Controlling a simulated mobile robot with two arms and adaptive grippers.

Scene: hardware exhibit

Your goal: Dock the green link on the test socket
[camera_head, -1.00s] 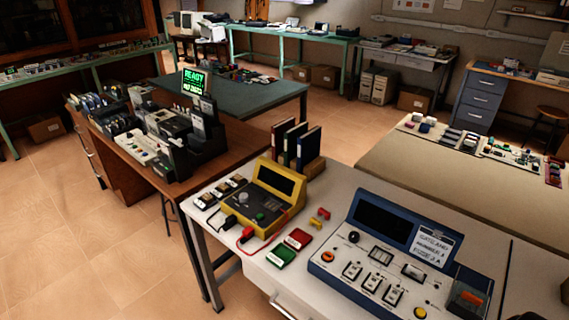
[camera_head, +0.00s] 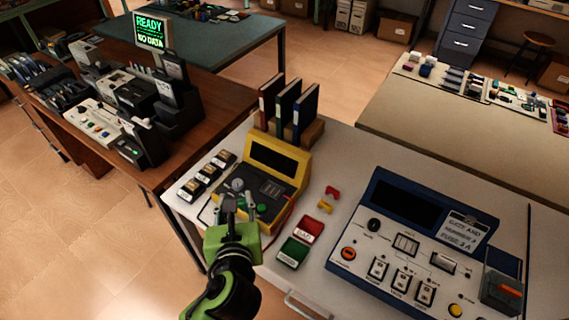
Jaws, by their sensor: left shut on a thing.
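The green link (camera_head: 263,208) shows as a small green patch beside my left gripper's fingertips, low over the face of the yellow tester (camera_head: 287,158). My left gripper (camera_head: 238,206) is shut on it, coming from the front left. Its fingers and wrist cover the tester's front left part. The test socket is not clearly visible, and I cannot tell whether the link touches the tester. A red link (camera_head: 332,191) and a yellow link (camera_head: 325,206) lie on the white bench right of the tester. My right gripper is not in view.
A blue console (camera_head: 410,208) stands to the right, and binders (camera_head: 288,108) stand behind the tester. Several small labelled blocks (camera_head: 208,175) line its left side.

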